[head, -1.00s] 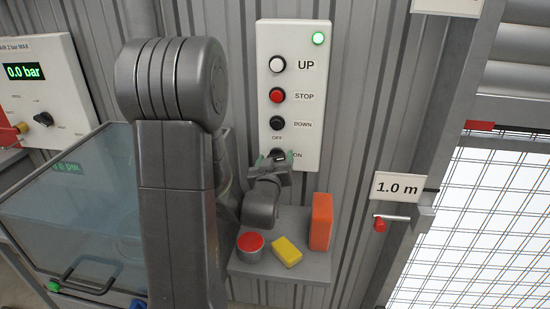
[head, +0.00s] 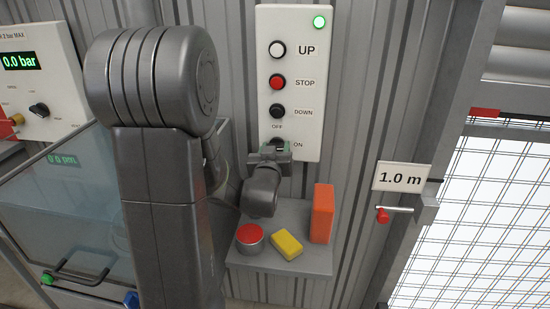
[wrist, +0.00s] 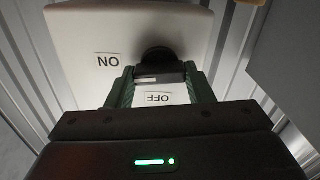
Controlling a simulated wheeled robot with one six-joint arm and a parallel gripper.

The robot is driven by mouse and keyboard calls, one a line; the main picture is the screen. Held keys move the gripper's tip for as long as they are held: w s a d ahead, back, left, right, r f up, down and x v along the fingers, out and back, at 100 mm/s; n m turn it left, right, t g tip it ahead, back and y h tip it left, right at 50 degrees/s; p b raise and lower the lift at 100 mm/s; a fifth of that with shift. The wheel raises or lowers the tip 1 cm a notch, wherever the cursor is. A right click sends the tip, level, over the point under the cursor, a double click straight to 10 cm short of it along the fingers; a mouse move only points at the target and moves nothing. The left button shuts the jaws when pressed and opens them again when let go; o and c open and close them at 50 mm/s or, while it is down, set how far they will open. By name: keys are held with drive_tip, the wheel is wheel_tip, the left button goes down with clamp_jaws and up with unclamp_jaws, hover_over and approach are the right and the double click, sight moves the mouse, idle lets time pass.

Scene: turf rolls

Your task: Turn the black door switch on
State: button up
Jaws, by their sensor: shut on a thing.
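The black door switch (wrist: 158,60) is a round dark knob low on the white control panel (head: 291,75), beside its ON label and below its OFF label. My gripper (wrist: 160,82) is shut on the switch, with one green-tipped finger on each side of it in the wrist view. The OFF label lies between the fingers there, and the ON label lies to the left. In the head view my gripper (head: 277,149) covers most of the switch, so its exact angle is hard to tell.
UP, STOP and DOWN buttons sit above the switch, below a lit green lamp (head: 319,22). A grey shelf (head: 290,262) below holds a red-topped can (head: 250,237), a yellow block (head: 286,244) and an orange block (head: 322,213). A clear-lidded box stands left.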

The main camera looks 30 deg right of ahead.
drive_tip(key=shift+f+m+b, duration=0.25)
drive_tip(key=shift+m+b, duration=0.25)
drive_tip(key=shift+b, duration=0.4)
drive_tip(key=shift+o, duration=0.2)
drive_tip(key=shift+r+m+b, duration=0.2)
drive_tip(key=shift+m+b, duration=0.2)
drive_tip(key=shift+b, duration=0.05)
drive_tip(key=o, duration=1)
drive_tip(key=shift+c, duration=0.2)
drive_tip(key=b+v, duration=0.1)
drive_tip(key=v, duration=1.2)
drive_tip(key=shift+s+a+b, duration=0.25)
drive_tip(key=shift+s+b, duration=0.05)
drive_tip(key=shift+w+d, duration=0.1)
